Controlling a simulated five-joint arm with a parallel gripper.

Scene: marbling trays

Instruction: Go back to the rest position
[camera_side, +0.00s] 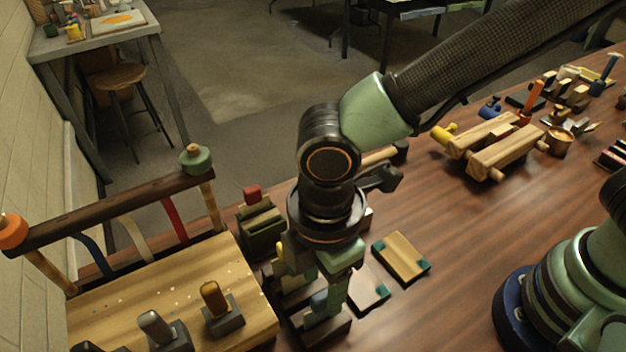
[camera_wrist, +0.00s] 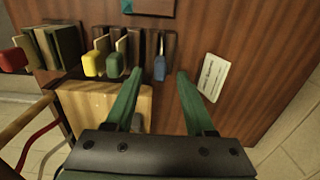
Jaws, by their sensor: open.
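My gripper (camera_wrist: 155,95) shows in the wrist view with its two green fingers spread apart and nothing between them. In the side view my gripper (camera_side: 328,285) points down over the front part of the table, just right of a wooden board. Its fingertips there overlap dark holders with coloured handles, and I cannot tell whether they touch. In the wrist view a blue-handled tool (camera_wrist: 160,66) stands in a dark holder beyond the fingertips. A green handle (camera_wrist: 116,64) and a yellow handle (camera_wrist: 93,63) stand to its left.
A wooden board (camera_side: 120,300) with a dark rail (camera_side: 115,212) on posts stands at left. A wooden block with teal corners (camera_side: 401,257) lies right of my gripper. A white card (camera_wrist: 213,77) lies near the table edge. Wooden clamps (camera_side: 490,145) and tools fill the far right. The middle right is clear.

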